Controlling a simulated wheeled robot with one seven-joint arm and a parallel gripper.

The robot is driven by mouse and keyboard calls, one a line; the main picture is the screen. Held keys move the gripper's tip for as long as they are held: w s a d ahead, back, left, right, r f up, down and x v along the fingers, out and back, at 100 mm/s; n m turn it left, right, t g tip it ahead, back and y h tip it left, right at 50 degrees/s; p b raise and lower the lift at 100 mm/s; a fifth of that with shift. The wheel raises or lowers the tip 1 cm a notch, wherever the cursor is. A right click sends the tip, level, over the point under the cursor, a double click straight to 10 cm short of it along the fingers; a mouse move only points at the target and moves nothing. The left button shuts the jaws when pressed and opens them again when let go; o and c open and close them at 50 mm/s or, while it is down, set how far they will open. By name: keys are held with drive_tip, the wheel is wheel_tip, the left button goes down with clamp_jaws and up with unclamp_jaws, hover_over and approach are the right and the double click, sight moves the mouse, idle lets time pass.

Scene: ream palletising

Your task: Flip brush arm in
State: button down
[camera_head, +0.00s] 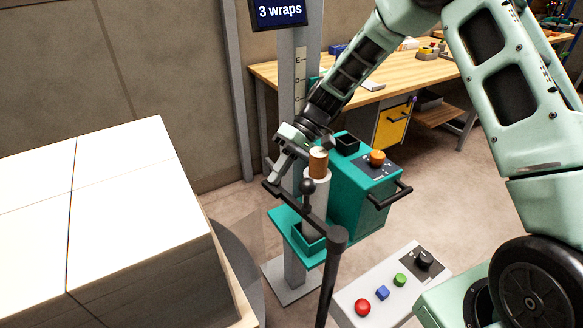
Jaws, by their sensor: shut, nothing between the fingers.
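The brush arm (319,225) is a dark bar. It runs from the top of a black post (328,280) up and left, passing in front of the film roll (316,190). A black ball knob (307,186) stands on it. My gripper (273,178) is shut and empty, pointing down and left. Its fingertips are at the far left end of the bar; I cannot tell whether they touch it. The white roll with a brown core stands upright on the teal carriage (360,195), its middle partly hidden by the brush arm.
A stack of white reams (110,190) fills the left. A control box (345,312) with red, blue and green buttons stands front right. A grey mast (294,60) carries a "3 wraps" display (280,12). A wooden workbench (410,75) is behind; bare floor lies right of the carriage.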

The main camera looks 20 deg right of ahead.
drive_tip(key=shift+s+a+n+g, duration=0.25)
drive_tip(key=shift+a+n, duration=0.1)
drive_tip(key=shift+a, duration=0.25)
drive_tip(key=shift+s+a+n+g, duration=0.25)
drive_tip(key=shift+a+n, duration=0.1)
drive_tip(key=shift+a, duration=0.2)
drive_tip(key=shift+w+d+r, duration=0.1)
drive_tip(key=b+v, duration=0.1)
drive_tip(key=v, duration=1)
drive_tip(key=shift+w+r, duration=0.2)
drive_tip(key=shift+r, duration=0.15)
